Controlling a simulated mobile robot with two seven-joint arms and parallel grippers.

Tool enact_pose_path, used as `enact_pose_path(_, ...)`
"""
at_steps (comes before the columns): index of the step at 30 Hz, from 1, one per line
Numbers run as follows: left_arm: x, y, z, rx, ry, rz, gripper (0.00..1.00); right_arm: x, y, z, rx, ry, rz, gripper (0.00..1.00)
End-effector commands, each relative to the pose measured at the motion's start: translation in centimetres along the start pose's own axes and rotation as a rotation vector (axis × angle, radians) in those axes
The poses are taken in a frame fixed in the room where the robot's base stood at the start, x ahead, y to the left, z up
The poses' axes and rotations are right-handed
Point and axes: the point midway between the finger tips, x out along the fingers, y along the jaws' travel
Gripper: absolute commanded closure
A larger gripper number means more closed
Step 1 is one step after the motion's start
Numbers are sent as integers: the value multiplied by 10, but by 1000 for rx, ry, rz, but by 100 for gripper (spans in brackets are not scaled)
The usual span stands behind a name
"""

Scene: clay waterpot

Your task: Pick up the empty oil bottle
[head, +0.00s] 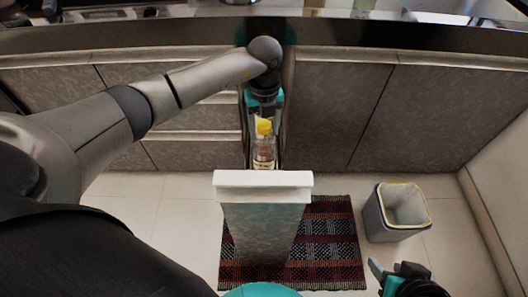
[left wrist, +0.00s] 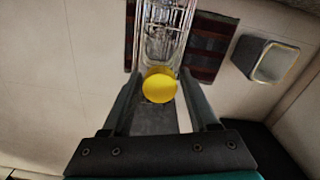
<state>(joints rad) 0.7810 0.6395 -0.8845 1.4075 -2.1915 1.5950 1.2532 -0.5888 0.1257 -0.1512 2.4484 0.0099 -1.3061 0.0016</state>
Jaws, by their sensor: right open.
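The oil bottle (head: 264,156) is clear with a yellow cap and stands upright in a narrow pulled-out drawer (head: 262,184). In the left wrist view its yellow cap (left wrist: 160,87) is in the middle, with the clear body beyond it. My left gripper (head: 265,117) is over the bottle from the cabinet side. In the left wrist view its two fingers are apart, one on each side of the bottle. Whether they touch the glass cannot be told. My right gripper (head: 388,276) is open and empty at the lower right, away from the bottle.
A red and black striped rug (head: 335,240) lies under the drawer. A grey bin (head: 400,212) stands to the right on the tiled floor. Cabinet doors (head: 345,105) and the counter edge (head: 400,40) are behind. The floor at left is clear.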

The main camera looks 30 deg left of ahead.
Motion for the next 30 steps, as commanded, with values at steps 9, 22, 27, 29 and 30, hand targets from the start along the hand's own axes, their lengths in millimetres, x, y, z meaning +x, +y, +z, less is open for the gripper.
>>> enact_pose_path(9,0,0,0,0,0,0,77,0,0,0,0,0,0,50)
enact_pose_path(22,0,0,0,0,0,0,100,0,0,0,-1,0,0,50)
enact_pose_path(27,0,0,0,0,0,0,100,0,0,0,-1,0,0,50)
enact_pose_path(29,0,0,0,0,0,0,100,0,0,0,0,-1,1,50)
enact_pose_path(30,-1,0,0,0,0,0,100,0,0,0,1,-3,1,50)
